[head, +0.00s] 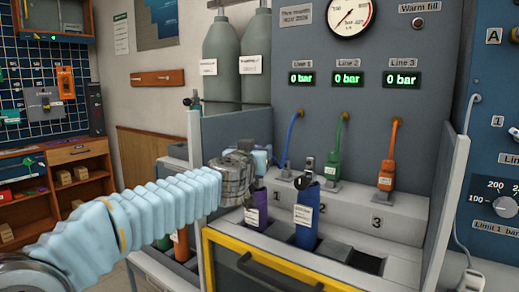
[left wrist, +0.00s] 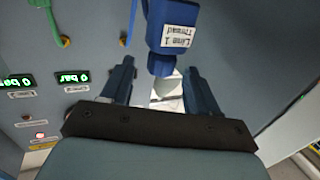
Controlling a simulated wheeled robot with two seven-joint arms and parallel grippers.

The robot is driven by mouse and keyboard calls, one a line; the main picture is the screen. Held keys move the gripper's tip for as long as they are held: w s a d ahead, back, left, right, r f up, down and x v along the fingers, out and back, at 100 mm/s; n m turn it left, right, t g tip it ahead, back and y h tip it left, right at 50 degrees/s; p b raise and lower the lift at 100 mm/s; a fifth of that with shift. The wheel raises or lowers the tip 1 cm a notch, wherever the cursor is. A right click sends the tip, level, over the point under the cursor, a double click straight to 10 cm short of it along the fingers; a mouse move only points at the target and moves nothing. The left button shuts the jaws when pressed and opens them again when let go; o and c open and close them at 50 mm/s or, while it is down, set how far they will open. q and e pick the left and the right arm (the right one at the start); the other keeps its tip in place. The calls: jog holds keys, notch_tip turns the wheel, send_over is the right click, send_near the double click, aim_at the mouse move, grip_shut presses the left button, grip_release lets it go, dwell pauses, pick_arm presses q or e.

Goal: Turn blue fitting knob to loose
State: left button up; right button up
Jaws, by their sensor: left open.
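The blue fitting (left wrist: 172,30) hangs at the top of the left wrist view, with a white "Line 1 Thread" label. Its narrower blue knob end (left wrist: 160,66) shows between my fingertips in that picture. I cannot tell whether they touch it. My left gripper (left wrist: 157,70) is open, with one dark blue finger on each side. In the head view my left gripper (head: 264,158) is at the Line 1 position and hides most of the blue fitting. The blue hose (head: 292,135) comes down behind it. My right gripper is not in view.
A green fitting (head: 333,165) and an orange fitting (head: 387,175) stand to the right. A purple device (head: 256,212) and a blue device (head: 307,218) stand in front slots. Grey side panels (head: 238,138) bound the bench. All three displays read 0 bar.

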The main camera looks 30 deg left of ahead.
pick_arm(q)
jog(key=x, duration=0.5)
jog(key=shift+c, duration=0.2)
jog(key=c, duration=0.9)
jog(key=shift+r+n+y+p, duration=0.1)
jog(key=shift+n+y+p, duration=0.2)
jog(key=shift+y+p, duration=0.35)
jog(key=shift+s+n+g+y+p, duration=0.1)
jog(key=shift+n+g+y+p, duration=0.5)
jog(key=shift+y, duration=0.25)
jog(key=n+g+y, duration=0.1)
jog(key=n+y, duration=0.1)
jog(key=shift+a+g+y, duration=0.2)
jog(key=shift+g+y, duration=0.2)
jog(key=shift+s+a+n+g+y, duration=0.1)
jog(key=shift+s+n+g+y, duration=0.05)
jog(key=shift+n+g+y, duration=0.7)
jog(key=shift+s+a+n+g+y, duration=0.15)
jog(key=shift+n+g+y, duration=0.7)
